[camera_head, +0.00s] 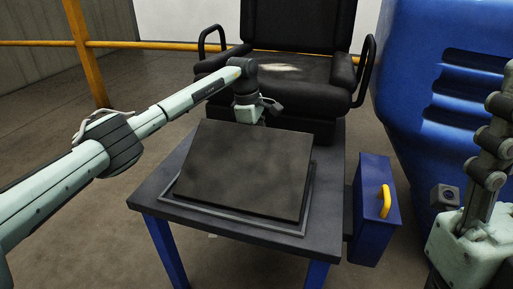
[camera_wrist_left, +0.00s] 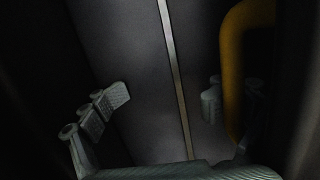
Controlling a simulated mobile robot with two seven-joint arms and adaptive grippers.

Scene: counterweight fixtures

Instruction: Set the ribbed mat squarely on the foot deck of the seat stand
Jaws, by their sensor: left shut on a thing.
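The mat (camera_head: 245,168) is a dark, flat rectangular slab in the head view; I cannot make out ribs on it. It lies over the dark foot deck (camera_head: 333,190) of the seat stand, turned slightly against the raised grey border there, which shows along its front and right. Whether it touches the deck is unclear. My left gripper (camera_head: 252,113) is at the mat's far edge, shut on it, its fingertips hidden. In the left wrist view, its fingers (camera_wrist_left: 165,101) are apart across a dark surface with a pale line. My right gripper (camera_head: 484,150) is partly cut off; its opening is unclear.
The black seat (camera_head: 290,72) with armrests stands directly behind the mat. A blue box (camera_head: 368,225) with a yellow handle is beside the deck's right side. A large blue body (camera_head: 425,60) and yellow rails (camera_head: 35,43) stand around. A yellow bar (camera_wrist_left: 233,75) shows in the wrist view.

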